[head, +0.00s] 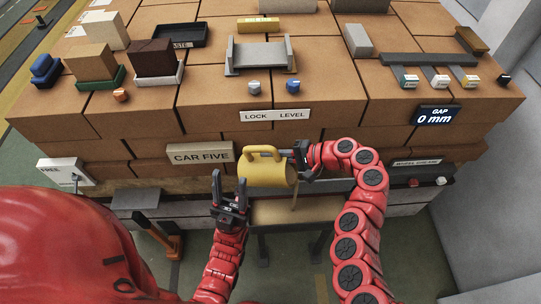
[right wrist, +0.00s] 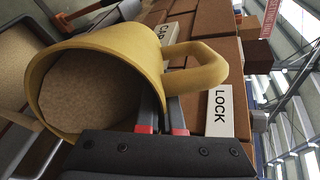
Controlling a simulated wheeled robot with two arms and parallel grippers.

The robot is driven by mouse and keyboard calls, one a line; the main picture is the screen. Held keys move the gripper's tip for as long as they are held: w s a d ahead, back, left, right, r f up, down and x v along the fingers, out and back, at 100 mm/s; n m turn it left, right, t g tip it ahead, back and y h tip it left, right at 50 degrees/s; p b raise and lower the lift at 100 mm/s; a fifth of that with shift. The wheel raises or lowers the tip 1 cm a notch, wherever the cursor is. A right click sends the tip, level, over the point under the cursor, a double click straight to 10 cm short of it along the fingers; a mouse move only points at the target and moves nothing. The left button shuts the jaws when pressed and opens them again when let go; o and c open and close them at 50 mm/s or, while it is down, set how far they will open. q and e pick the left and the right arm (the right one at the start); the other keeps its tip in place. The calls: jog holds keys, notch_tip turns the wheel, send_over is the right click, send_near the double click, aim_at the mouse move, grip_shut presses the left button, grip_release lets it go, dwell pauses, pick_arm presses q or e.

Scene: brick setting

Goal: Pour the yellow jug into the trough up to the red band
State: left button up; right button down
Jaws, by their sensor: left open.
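The yellow jug (head: 262,174) hangs in front of the brick stack, tilted with its mouth toward the right. In the right wrist view the jug (right wrist: 98,70) holds tan, grainy material (right wrist: 90,95). A thin tan stream appears below its mouth in the head view. Under it is a tan surface in a low frame, seemingly the trough (head: 310,211); it may also show at the left of the right wrist view. I cannot make out a red band. My left gripper (head: 230,196) is open and empty, left of the jug.
The brick stack (head: 210,105) rises behind, carrying trays, blocks and a grey cradle (head: 258,55). Signs read CAR FIVE (head: 200,154), LOCK LEVEL (head: 275,115) and GAP 0 mm (head: 437,116). An orange-handled tool (head: 165,238) stands at lower left.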

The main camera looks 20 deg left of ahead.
aim_at(276, 152)
jog(key=shift+d+f+y+b, duration=0.2)
jog(key=shift+f+y+b, duration=0.1)
jog(key=shift+b, duration=0.55)
dwell(0.3)
jog(key=shift+d+f+y+b, duration=0.1)
jog(key=shift+d+y+b, duration=0.4)
jog(key=shift+b, duration=0.6)
dwell(0.5)
jog(key=shift+d, duration=0.1)
jog(key=shift+r+p, duration=0.25)
jog(key=shift+p, duration=0.15)
notch_tip(276, 152, up, 3)
jog(key=h+p, duration=0.6)
jog(key=p, duration=0.8)
jog(key=shift+p, duration=0.3)
jog(key=shift+h+p, duration=0.5)
jog(key=shift+f, duration=0.2)
